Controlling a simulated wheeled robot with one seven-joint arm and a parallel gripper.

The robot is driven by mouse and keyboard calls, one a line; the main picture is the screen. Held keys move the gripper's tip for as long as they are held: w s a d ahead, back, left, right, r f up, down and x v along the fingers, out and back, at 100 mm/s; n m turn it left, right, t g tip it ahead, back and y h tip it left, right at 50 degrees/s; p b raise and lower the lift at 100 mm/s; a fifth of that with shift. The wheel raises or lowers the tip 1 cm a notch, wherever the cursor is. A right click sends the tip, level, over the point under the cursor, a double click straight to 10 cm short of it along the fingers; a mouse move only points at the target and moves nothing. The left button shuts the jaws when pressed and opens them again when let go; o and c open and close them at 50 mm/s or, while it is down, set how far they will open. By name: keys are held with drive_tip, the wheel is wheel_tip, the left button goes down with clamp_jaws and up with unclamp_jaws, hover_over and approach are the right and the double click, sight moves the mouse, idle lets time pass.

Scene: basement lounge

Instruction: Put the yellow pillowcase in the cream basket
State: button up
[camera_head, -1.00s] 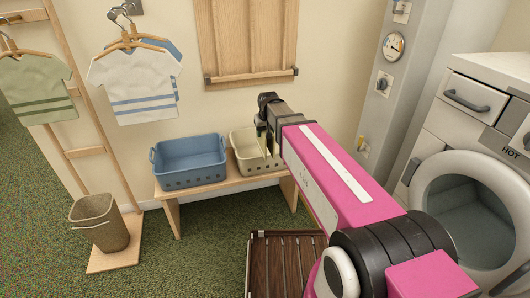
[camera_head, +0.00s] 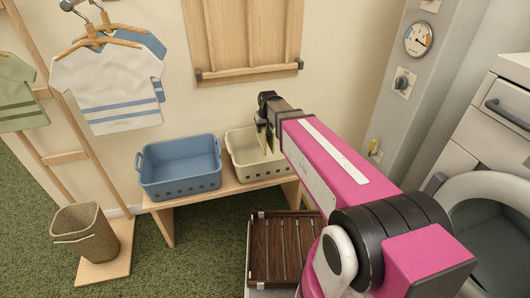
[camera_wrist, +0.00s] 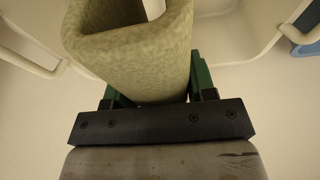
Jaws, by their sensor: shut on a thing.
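The cream basket (camera_head: 246,168) stands at the right end of the wooden bench. My gripper (camera_head: 264,138) is over it, with my pink arm reaching in from the lower right. In the wrist view my gripper (camera_wrist: 153,90) is shut on the yellow pillowcase (camera_wrist: 140,55), a folded, dull yellow-green cloth between the green-sided fingers. A small yellowish part of it shows below my gripper in the head view. The cream basket's pale inner wall (camera_wrist: 228,42) shows behind the cloth in the wrist view. I cannot tell whether the cloth touches the basket.
A blue basket (camera_head: 180,170) stands to the left on the bench (camera_head: 215,190). A wicker bin (camera_head: 85,235), a rack with hanging shirts (camera_head: 110,90), a dark slatted crate (camera_head: 275,250) and a washing machine (camera_head: 480,190) surround the spot. Green carpet is open at lower left.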

wheel_tip(320, 180, down, 9)
drive_tip(key=shift+f, duration=0.15)
idle(0.4)
drive_tip(key=o, duration=1)
drive_tip(key=shift+f, duration=0.15)
drive_tip(key=v, duration=1.2)
drive_tip(key=shift+s+d, duration=0.2)
drive_tip(key=shift+d, duration=0.1)
drive_tip(key=s+d+f+m+g, duration=0.1)
drive_tip(key=s+d+f, duration=0.1)
drive_tip(key=s+d, duration=0.3)
drive_tip(key=s+d+f+m+g, duration=0.1)
drive_tip(key=s+d, duration=0.4)
drive_tip(key=d, duration=0.1)
drive_tip(key=s+d+f+m+g, duration=0.1)
drive_tip(key=s+d+f, duration=0.1)
drive_tip(key=s+d, duration=0.4)
drive_tip(key=shift+s+d+f+h, duration=0.1)
drive_tip(key=shift+d+f+h, duration=0.05)
drive_tip(key=shift+f+h, duration=0.25)
